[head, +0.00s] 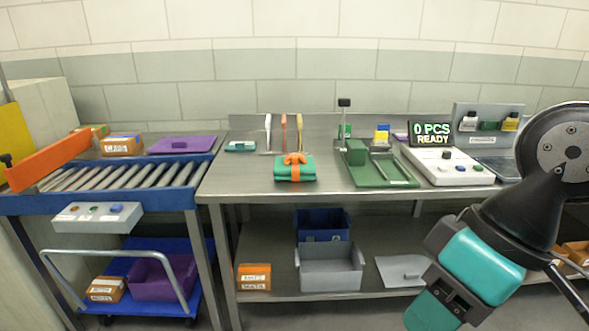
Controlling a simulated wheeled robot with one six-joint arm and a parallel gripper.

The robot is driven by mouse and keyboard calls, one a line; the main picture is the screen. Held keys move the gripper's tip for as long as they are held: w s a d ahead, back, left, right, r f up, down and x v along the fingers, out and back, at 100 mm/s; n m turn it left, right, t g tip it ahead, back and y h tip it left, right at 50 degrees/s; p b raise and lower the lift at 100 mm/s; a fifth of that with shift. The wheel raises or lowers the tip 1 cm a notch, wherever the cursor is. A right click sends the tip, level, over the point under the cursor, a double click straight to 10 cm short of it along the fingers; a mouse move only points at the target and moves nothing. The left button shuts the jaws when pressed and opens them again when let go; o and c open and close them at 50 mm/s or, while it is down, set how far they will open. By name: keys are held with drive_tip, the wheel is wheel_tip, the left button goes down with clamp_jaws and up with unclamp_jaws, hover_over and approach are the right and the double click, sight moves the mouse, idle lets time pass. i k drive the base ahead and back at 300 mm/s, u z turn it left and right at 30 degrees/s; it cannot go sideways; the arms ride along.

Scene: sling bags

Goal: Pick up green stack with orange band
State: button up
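The green stack with the orange band (282,172) lies on the steel table, left of the table's middle and near its front edge. The orange band wraps over its top and front, with an orange knot or handle on top. My gripper (440,312) is at the lower right, in front of the table and below its top. It is well apart from the stack, and its fingers run out of the bottom of the view, so its opening is hard to tell.
A green tray device (400,175) stands right of the stack, beside a white control box (450,172). A small teal item (240,146) and upright tools (284,130) are behind the stack. A roller conveyor (125,172) adjoins on the left. Bare steel surrounds the stack.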

sight(294, 167)
drive_tip(key=z, duration=0.35)
drive_tip(key=i, duration=1.45)
drive_tip(key=u, duration=1.05)
drive_tip(key=i, duration=0.35)
drive_tip(key=u, duration=0.45)
